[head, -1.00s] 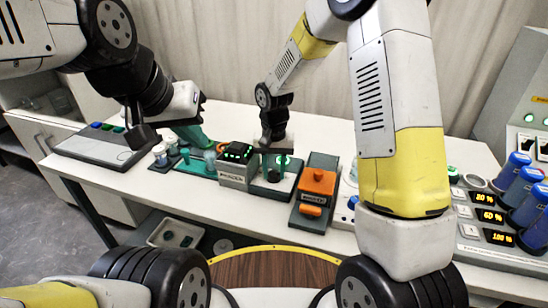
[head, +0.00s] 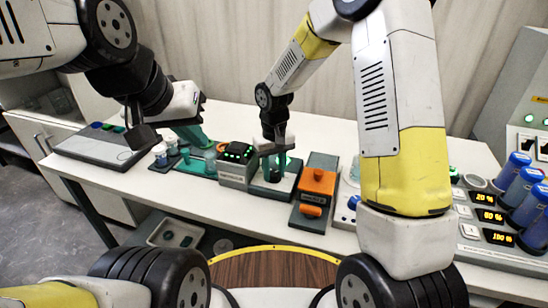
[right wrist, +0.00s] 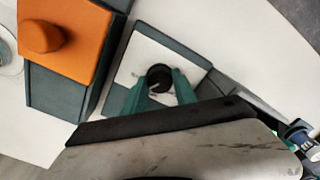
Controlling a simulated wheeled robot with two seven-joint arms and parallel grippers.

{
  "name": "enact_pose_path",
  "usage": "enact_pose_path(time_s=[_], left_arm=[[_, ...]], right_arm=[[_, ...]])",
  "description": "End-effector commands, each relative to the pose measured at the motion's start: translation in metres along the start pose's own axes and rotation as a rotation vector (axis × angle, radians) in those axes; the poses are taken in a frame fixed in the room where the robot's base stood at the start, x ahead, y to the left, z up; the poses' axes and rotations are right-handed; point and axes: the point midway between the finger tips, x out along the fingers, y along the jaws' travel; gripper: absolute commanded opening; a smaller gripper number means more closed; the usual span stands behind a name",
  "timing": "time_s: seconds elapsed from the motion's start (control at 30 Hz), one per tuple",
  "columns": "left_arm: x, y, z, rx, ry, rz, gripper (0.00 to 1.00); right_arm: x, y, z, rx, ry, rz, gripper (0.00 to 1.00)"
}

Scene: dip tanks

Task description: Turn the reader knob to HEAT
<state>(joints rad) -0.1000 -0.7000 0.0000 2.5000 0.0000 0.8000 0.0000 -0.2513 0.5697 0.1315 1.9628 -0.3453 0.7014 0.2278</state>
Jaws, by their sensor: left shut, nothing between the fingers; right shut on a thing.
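A small black round knob (right wrist: 159,76) sits on a pale square plate (right wrist: 143,52) of a dark grey housing. My right gripper (right wrist: 161,84) is shut on the knob, one teal finger on either side. In the head view the right gripper (head: 274,167) points down at the same housing, and its fingers largely hide the knob. The knob's pointer and any HEAT label cannot be read. Beside it on the left is a grey box (head: 236,170) with green lights on top. My left gripper (head: 206,142) is shut and empty, its teal fingers above the table further left.
An orange-topped unit (head: 318,182) stands close to the right of the knob housing. Small jars (head: 160,154) stand left of the box, near my left gripper. A button panel (head: 100,143) lies far left. Blue-capped cylinders (head: 514,168) and percentage displays are at right.

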Motion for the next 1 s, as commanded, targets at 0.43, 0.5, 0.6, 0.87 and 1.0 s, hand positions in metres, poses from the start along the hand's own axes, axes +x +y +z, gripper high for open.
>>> enact_pose_path(time_s=[0.43, 0.5, 0.6, 0.87, 1.0], left_arm=[[0.0, 0.0, 0.0, 0.0, 0.0, 0.0, 0.0], [0.0, 0.0, 0.0, 0.0, 0.0, 0.0, 0.0], [0.0, 0.0, 0.0, 0.0, 0.0, 0.0, 0.0], [0.0, 0.0, 0.0, 0.0, 0.0, 0.0, 0.0], [0.0, 0.0, 0.0, 0.0, 0.0, 0.0, 0.0]], right_arm=[[-0.001, 0.0002, -0.0008, -0.383, 0.003, 0.0, 0.0], [-0.001, 0.0003, -0.0008, -0.427, 0.003, 0.001, 0.0], [-0.0011, 0.0004, -0.001, -0.482, 0.003, 0.001, 0.0], [-0.0012, 0.0004, -0.0011, -0.564, 0.003, 0.001, 0.0], [-0.0013, 0.0004, -0.0011, -0.581, 0.003, 0.001, 0.0]])
